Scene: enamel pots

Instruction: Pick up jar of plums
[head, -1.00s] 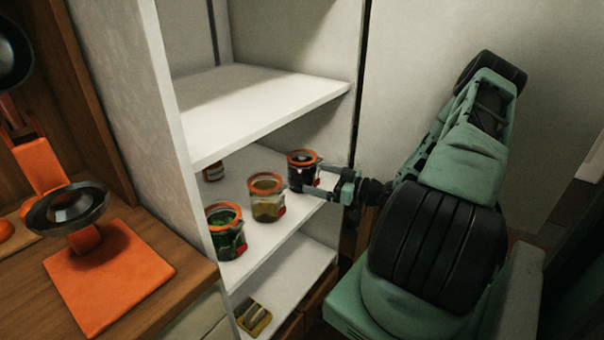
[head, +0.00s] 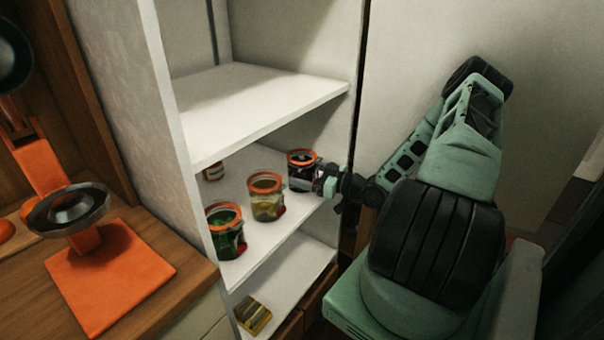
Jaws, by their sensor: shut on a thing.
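The jar of plums (head: 300,174) is the dark jar with an orange rim at the right end of the middle shelf in the head view. It stands upright. My gripper (head: 312,182) reaches in from the right and is shut on the jar. The fingertips are mostly hidden against the dark glass. I see no clear gap between the jar and the shelf.
A yellowish jar (head: 267,200) stands just left of the plums, and a green jar (head: 225,235) nearer the front left. A small jar (head: 213,171) sits farther back. A tin (head: 253,315) lies on the lower shelf (head: 290,285). The upper shelf (head: 255,105) overhangs the jars.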

